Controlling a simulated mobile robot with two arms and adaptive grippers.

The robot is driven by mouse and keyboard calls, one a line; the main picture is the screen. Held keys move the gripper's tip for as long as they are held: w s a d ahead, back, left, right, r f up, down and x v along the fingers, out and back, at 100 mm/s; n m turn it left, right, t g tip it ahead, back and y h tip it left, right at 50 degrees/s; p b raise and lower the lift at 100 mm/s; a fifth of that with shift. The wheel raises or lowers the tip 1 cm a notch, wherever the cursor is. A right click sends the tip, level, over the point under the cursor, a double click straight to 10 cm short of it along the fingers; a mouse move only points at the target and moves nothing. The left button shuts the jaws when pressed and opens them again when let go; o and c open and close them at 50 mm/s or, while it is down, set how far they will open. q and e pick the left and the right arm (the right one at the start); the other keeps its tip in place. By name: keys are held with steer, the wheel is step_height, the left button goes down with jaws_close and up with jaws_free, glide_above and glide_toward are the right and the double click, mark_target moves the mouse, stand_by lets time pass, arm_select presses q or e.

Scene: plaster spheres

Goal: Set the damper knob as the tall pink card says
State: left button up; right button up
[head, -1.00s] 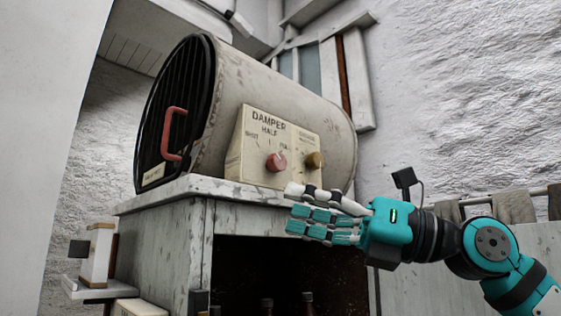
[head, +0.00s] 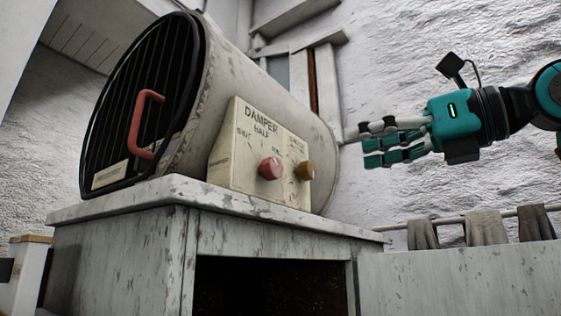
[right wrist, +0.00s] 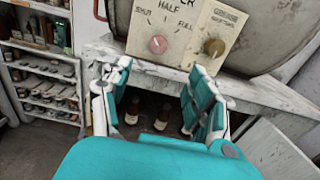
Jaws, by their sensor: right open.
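The damper panel (head: 232,170) is a cream plate on the side of a grey drum, lettered SHUT, HALF and FULL. Its round pink-red damper knob (head: 271,168) also shows in the right wrist view (right wrist: 157,44), below HALF; I cannot read its pointer surely. A brass knob (head: 305,170) sits to its right under a smaller label. My right gripper (head: 366,143) is open and empty, right of the panel and clear of both knobs. In the right wrist view its fingers (right wrist: 160,78) stand apart below the panel. I see no tall pink card. My left gripper is out of view.
The drum (head: 245,75) has a barred front with a red handle (head: 146,124) and rests on a worn white cabinet (head: 120,245). Bottles (right wrist: 161,118) stand in its dark opening. Cloths (head: 480,228) hang on a rail at right. Shelves of jars (right wrist: 45,65) stand left.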

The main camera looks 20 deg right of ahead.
steer(key=x, duration=0.3)
steer(key=p, duration=0.2)
glide_toward(278, 167)
steer(key=x, duration=0.2)
steer(key=p+x, duration=0.2)
steer(key=x, duration=0.5)
steer(key=shift+r, duration=0.1)
steer(key=shift+w+a, duration=0.3)
steer(key=shift+w, duration=0.1)
steer(key=shift+s, duration=0.1)
steer(key=c, duration=1.1)
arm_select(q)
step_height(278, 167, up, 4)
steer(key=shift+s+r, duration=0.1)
arm_select(e)
steer(key=shift+c, duration=0.2)
